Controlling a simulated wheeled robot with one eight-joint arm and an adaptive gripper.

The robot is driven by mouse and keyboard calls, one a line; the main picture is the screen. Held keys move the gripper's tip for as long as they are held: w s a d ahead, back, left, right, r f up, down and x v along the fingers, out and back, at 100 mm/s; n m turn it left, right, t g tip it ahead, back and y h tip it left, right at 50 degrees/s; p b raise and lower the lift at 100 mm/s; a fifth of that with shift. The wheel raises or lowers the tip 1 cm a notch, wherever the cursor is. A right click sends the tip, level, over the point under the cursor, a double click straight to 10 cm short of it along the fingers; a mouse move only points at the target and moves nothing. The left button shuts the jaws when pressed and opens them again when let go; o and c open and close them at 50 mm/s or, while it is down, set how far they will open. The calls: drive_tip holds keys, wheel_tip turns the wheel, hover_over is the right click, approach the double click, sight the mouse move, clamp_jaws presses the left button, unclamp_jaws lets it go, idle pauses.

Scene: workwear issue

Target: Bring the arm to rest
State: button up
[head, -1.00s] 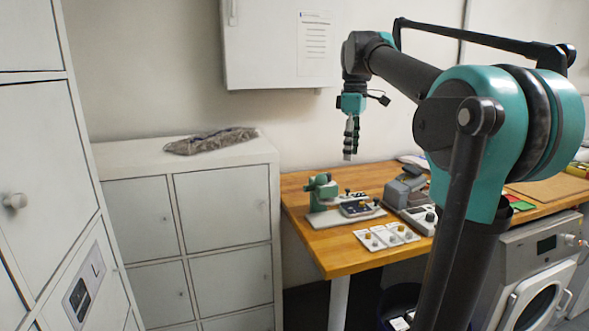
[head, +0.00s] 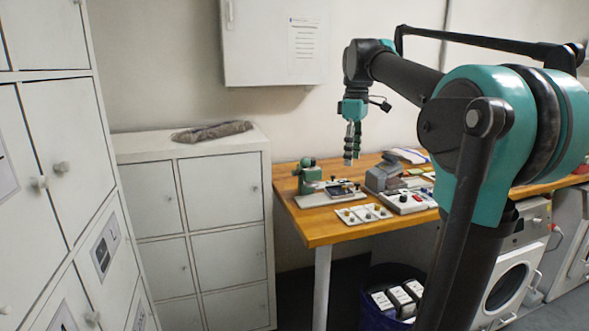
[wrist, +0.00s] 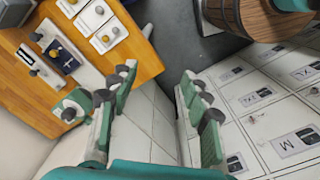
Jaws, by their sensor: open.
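My gripper (head: 351,140) hangs from the raised arm with its fingers pointing down, above and behind the left end of the wooden table. In the wrist view my gripper (wrist: 155,95) has its two fingers spread apart with nothing between them. Its fingertips touch nothing that I can see. My arm (head: 410,78) is bent, with the forearm reaching to the left.
The wooden table (head: 318,230) carries a green press (head: 308,176), small white trays (head: 363,214) and a grey device (head: 383,175). White lockers (head: 225,205) stand left, with a grey bundle (head: 212,131) on top. A wall cabinet (head: 270,42) hangs behind. A dark blue bin (head: 375,318) stands below.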

drive_tip(key=s+d+f+m+t, duration=0.1)
drive_tip(key=s+f+m, duration=0.3)
drive_tip(key=s+f, duration=0.3)
drive_tip(key=s+f+m+t, duration=0.1)
drive_tip(key=s+f+m, duration=0.3)
drive_tip(key=f, duration=1.4)
drive_tip(key=s+d+f+m+t, duration=0.1)
drive_tip(key=s+f+m, duration=0.3)
drive_tip(key=s+f, duration=0.6)
wheel_tip(320, 180, down, 3)
drive_tip(key=shift+d+r+t, duration=0.2)
drive_tip(key=shift+d+t, duration=0.15)
drive_tip(key=shift+t, duration=0.15)
